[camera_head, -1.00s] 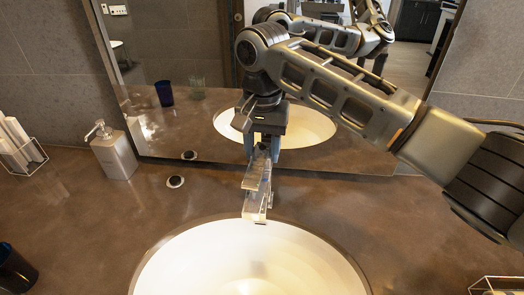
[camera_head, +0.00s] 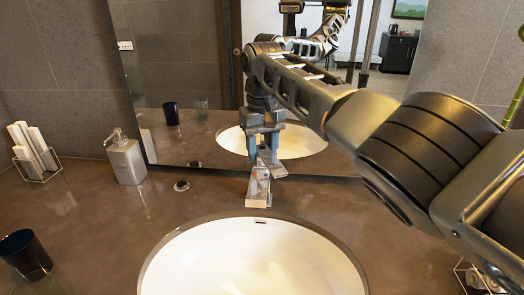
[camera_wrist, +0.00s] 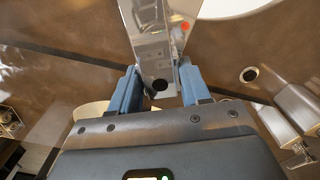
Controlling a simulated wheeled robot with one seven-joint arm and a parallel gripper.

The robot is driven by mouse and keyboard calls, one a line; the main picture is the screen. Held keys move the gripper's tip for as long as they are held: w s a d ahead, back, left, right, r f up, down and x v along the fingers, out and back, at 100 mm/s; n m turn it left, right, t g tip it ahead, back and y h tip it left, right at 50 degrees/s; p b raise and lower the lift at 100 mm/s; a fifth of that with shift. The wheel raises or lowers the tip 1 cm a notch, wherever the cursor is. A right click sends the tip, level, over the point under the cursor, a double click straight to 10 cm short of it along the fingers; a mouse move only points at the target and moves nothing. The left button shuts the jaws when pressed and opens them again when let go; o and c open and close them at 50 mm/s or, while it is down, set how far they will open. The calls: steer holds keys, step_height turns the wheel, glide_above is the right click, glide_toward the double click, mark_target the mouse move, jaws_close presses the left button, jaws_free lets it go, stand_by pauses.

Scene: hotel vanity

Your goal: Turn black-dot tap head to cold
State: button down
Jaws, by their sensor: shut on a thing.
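The chrome tap (camera_head: 257,190) stands at the back rim of the sink basin, its spout toward the basin. In the wrist view its shiny tap head (camera_wrist: 155,45) shows a black dot (camera_wrist: 160,85) at the near end and a red dot (camera_wrist: 185,26) farther off to the right. My gripper (camera_head: 264,160) comes down over the back of the tap. In the wrist view the blue fingers of my gripper (camera_wrist: 158,92) stand on both sides of the black-dot end, shut on the tap head. The exact finger contact is hard to see.
The white basin (camera_head: 200,262) lies in front of the tap. The mirror (camera_head: 190,120) rises close behind the tap.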

mark_target(262, 148)
steer(key=shift+n, duration=1.2)
steer(key=c, duration=0.5)
jaws_free()
steer(key=shift+r+b, duration=0.45)
steer(key=shift+r, duration=3.5)
steer(key=shift+f, duration=0.1)
